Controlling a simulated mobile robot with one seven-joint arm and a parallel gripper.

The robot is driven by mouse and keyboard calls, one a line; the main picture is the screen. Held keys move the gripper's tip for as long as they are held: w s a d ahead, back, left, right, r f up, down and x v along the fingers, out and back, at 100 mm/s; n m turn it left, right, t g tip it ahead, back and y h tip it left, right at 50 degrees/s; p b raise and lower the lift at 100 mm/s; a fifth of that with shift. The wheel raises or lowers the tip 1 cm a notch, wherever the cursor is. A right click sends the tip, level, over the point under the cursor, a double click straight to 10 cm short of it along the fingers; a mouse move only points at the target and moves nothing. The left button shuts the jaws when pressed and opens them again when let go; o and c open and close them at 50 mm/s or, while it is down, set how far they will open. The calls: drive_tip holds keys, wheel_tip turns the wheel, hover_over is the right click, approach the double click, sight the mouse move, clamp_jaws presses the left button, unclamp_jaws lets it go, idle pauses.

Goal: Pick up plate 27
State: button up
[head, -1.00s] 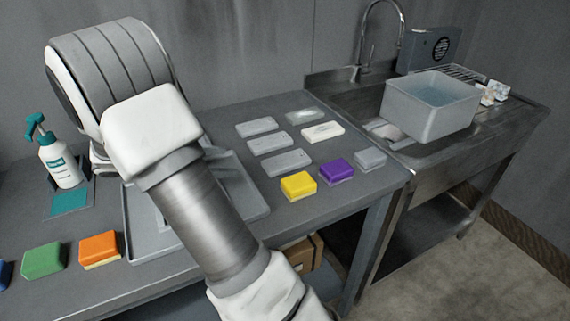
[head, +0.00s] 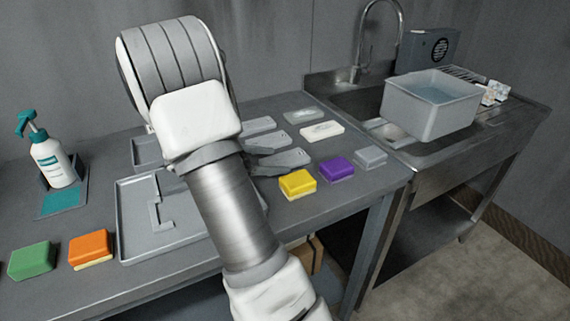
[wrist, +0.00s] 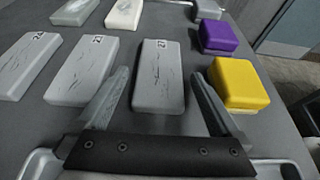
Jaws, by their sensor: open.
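Three grey plates with small tags lie in a row in the wrist view: one at the left (wrist: 22,62), one in the middle (wrist: 82,68) and one at the right (wrist: 158,85). My gripper (wrist: 160,76) is open and empty, with one finger on each side of the right plate. Whether the fingers touch it or are still above it is unclear. In the head view my arm and gripper partly cover these plates.
Close to the right finger are a yellow sponge (wrist: 238,82) and a purple sponge (wrist: 218,38). A whitish plate (head: 321,130) lies behind. A flat grey tray (head: 135,225) lies left of my arm. A grey tub (head: 430,108) stands at the sink.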

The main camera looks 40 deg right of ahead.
drive_tip(key=shift+s+d+f, duration=0.15)
drive_tip(key=shift+d+f, duration=0.1)
drive_tip(key=shift+d, duration=0.2)
drive_tip(key=shift+r, duration=0.1)
clamp_jaws()
